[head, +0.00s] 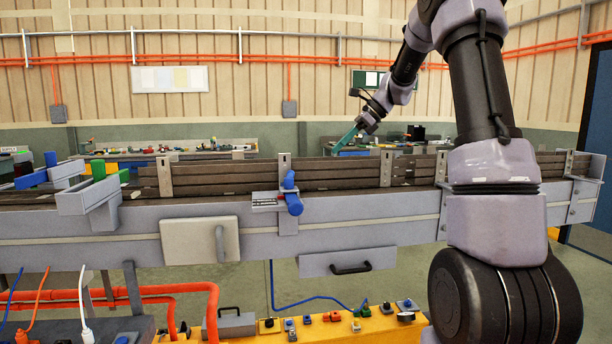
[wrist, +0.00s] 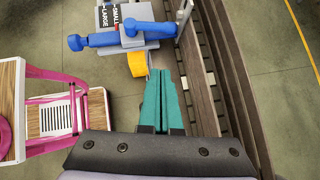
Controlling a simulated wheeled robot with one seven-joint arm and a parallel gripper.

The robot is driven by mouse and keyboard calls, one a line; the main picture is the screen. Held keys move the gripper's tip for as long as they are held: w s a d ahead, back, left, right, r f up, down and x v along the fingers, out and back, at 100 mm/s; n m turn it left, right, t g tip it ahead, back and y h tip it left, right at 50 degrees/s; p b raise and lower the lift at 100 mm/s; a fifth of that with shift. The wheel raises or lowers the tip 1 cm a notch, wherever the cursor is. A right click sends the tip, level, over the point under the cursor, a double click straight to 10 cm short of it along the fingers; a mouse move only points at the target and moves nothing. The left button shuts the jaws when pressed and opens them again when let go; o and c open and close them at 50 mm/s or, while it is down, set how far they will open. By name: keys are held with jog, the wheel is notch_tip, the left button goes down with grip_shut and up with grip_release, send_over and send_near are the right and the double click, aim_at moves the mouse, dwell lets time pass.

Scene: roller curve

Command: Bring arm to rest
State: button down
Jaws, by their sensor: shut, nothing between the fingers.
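My gripper (head: 346,139) is raised on my extended arm, above and behind the conveyor in the head view. Its teal fingers point down and to the left. In the wrist view the two fingers (wrist: 163,98) lie together with nothing between them. They are apart from the blue lever (wrist: 118,36), which stands beside a plate (wrist: 128,18) marked SMALL and LARGE. The blue lever also shows on the conveyor front in the head view (head: 291,194).
The grey conveyor (head: 340,236) spans the head view, with side rails along it. A yellow surface (head: 375,328) with several small parts is in front. A pink-framed stand (wrist: 62,112) is at left in the wrist view. Open floor (wrist: 240,40) lies at right there.

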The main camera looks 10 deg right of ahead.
jog(key=s+r+n+t+h, duration=0.1)
jog(key=s+n, duration=0.7)
jog(key=s, duration=0.8)
jog(key=s+a+r+n+t+h, duration=0.1)
jog(key=s+n+t+h, duration=0.2)
jog(key=s, duration=1.3)
jog(key=n+h, duration=0.2)
jog(key=n, duration=0.3)
jog(key=shift+n+t, duration=0.3)
jog(key=shift+t, duration=0.1)
